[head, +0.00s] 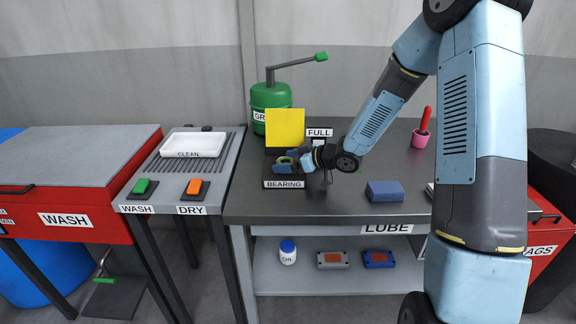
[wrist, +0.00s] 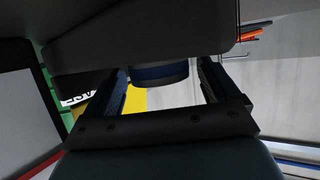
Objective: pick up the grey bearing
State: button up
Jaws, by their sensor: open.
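My gripper (head: 284,162) is at the bearing stand (head: 284,184), a dark holder labelled BEARING at the left of the lube bench. In the wrist view a dark round part (wrist: 160,76), probably the grey bearing, sits between the two spread fingers. I cannot tell whether a finger touches it. The bearing's colour is hard to make out, and the gripper hides much of it.
A yellow panel (head: 285,127) stands right behind the stand, with a green grease pump (head: 270,97) further back. A FULL sign (head: 319,132) is close to my wrist. The bench front (head: 330,208) is clear.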

jog(key=c, duration=1.3)
jog(key=shift+o, duration=0.2)
jog(key=shift+r, duration=0.1)
